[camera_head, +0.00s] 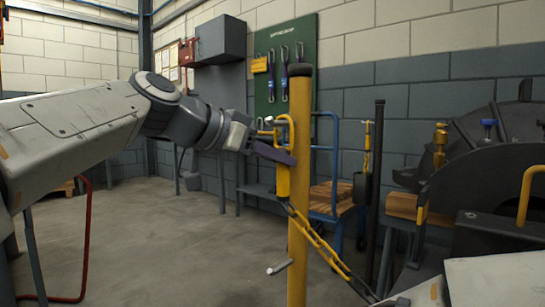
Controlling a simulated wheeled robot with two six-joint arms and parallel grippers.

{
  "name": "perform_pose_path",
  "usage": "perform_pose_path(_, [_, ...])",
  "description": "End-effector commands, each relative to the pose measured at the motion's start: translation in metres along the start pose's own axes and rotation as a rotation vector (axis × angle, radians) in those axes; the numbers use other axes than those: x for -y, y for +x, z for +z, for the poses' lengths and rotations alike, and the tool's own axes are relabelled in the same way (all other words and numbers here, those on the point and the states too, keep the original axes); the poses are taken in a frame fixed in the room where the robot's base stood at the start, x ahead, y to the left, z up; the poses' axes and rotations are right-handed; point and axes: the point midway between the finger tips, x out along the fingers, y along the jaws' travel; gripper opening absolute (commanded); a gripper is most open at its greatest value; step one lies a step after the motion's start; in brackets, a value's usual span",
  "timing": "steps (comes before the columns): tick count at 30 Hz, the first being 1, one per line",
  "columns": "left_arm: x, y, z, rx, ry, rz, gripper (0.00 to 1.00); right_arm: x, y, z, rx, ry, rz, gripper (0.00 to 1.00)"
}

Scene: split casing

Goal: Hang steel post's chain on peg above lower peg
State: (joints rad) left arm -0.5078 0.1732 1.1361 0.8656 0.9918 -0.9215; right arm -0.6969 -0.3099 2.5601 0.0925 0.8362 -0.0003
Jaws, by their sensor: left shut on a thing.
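A yellow post (299,235) stands upright in the middle of the view. A short lower peg with a pale end (280,267) sticks out to its left. A small pale tip, perhaps an upper peg (268,120), shows near the hook's top. My left gripper (274,152) is shut on the yellow hook-shaped end piece (283,180) of a chain, in front of or beside the post. The yellow and dark chain (322,247) runs from it down to the right, past the post. I cannot tell whether the hook touches the upper tip. My right gripper is not in view.
A dark upright pole (376,190) stands to the right, beside a blue cart (333,205) with wooden blocks. A large dark split casing (480,180) fills the right side. A green tool board (285,60) hangs behind. The floor at left is open.

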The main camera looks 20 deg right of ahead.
Motion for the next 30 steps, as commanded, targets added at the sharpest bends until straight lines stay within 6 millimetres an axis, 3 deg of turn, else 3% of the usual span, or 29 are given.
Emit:
perform_pose_path(10, [0.001,-0.002,0.000,-0.001,-0.001,-0.003,0.00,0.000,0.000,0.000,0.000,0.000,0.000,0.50])
perform_pose_path(11, [0.001,-0.002,0.000,-0.001,-0.001,-0.003,0.41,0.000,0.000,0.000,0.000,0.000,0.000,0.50])
perform_pose_path(12, [0.001,-0.002,0.000,-0.001,-0.001,-0.003,0.57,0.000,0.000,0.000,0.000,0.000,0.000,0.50])
perform_pose_path(13, [0.001,-0.002,0.000,-0.001,-0.001,-0.003,0.65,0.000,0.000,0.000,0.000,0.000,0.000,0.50])
perform_pose_path(23, [0.002,-0.004,0.001,0.001,-0.002,-0.004,0.65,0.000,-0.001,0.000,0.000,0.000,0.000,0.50])
perform_pose_path(30, [0.002,-0.038,-0.003,-0.001,-0.003,-0.008,0.65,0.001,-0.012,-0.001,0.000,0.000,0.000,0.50])
